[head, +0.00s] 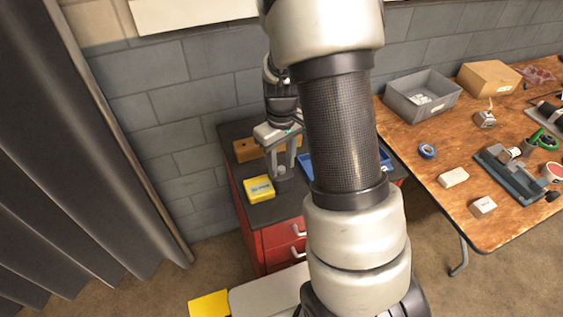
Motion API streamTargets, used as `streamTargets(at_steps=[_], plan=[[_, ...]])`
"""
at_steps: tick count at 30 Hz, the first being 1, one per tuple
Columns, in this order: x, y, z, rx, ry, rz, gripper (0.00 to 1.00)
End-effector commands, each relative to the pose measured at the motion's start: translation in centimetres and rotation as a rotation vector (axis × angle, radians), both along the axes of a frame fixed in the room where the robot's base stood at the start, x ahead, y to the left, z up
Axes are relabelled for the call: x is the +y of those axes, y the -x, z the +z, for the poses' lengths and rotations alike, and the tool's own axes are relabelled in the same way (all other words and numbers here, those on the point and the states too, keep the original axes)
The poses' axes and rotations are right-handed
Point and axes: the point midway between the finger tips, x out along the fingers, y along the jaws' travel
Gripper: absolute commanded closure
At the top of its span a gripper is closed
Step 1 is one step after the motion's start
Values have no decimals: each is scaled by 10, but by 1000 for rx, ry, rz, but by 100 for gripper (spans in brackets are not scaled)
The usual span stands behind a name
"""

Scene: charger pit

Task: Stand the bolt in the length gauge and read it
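My gripper (284,172) hangs fingers-down over the dark top of a red drawer cabinet (262,213). Its two fingers look spread apart, with a small grey patch low between them that is too small to make out. I cannot pick out the bolt. A light brown wooden block (244,151) lies behind and left of the gripper; I cannot tell whether it is the length gauge. A yellow box with a pale label (258,188) sits in front and left of the gripper. A blue tray (304,161) is right of it, mostly hidden by my arm.
A wooden workbench (455,150) stands at the right with a grey bin (421,95), a cardboard box (489,77), a blue tape roll (427,151), small white boxes and a vise-like tool (510,173). A grey brick wall is behind; a dark curtain (85,150) hangs left.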

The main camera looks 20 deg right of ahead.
Motion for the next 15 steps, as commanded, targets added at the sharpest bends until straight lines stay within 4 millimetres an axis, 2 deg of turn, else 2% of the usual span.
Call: streamTargets(at_steps=[5, 8, 11, 15], plan=[[0, 0, 2, -1, 0, 0, 63], [0, -1, 11, -2, -1, 1, 63], [0, -1, 28, -4, 1, 2, 63], [0, -1, 62, -6, 0, 2, 63]])
